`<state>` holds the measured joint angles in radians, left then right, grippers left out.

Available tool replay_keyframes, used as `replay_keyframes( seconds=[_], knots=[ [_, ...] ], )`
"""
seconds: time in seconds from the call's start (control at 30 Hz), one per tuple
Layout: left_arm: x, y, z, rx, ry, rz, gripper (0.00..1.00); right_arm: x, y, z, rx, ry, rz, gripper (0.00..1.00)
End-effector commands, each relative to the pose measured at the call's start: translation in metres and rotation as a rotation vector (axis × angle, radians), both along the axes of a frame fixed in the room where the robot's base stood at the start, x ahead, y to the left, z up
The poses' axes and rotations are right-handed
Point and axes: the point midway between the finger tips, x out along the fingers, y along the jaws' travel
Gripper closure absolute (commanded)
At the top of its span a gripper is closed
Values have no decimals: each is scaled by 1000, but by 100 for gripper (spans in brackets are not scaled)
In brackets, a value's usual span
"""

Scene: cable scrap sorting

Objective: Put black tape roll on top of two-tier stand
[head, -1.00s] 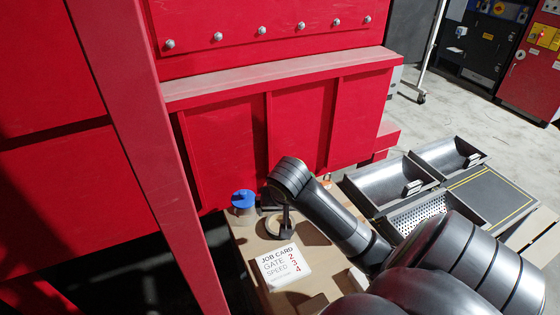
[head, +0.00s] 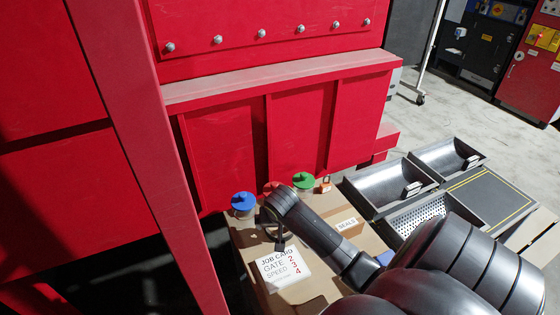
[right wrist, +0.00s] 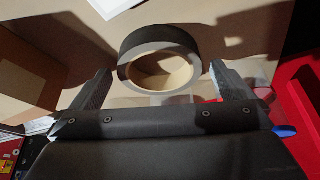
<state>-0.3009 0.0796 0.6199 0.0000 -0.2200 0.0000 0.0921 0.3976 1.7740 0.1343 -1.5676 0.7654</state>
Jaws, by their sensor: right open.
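The black tape roll (right wrist: 160,38) has a dark outer band and a tan cardboard core. In the right wrist view it lies on the tan bench top, casting a shadow. My right gripper (right wrist: 160,82) is open, its two fingers on either side of the roll's near part with gaps on both sides; I cannot tell how far above the bench the tips are. In the head view my right gripper (head: 281,243) points down beside the job card, and my arm hides much of that spot. I cannot make out the two-tier stand. My left gripper is not in view.
A job card (head: 285,268) lies at the bench front. Blue-topped (head: 243,201) and green-topped (head: 304,180) containers stand at the back, with a carton labelled SEALS (head: 347,224) to the right. Metal bins (head: 395,182) stand further right. A red machine wall (head: 230,150) rises behind the bench.

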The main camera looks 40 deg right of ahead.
Motion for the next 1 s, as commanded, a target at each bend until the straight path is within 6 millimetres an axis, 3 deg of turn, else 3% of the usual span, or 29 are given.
replay_keyframes(
  seconds=[0.3,0.67,1.0],
  knots=[
    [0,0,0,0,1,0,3,1,-1,-5,-1,-1,0,0],
    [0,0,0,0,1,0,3,1,-1,-5,-1,-1,0,46],
    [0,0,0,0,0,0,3,2,-1,-1,-1,-2,1,48]
  ],
)
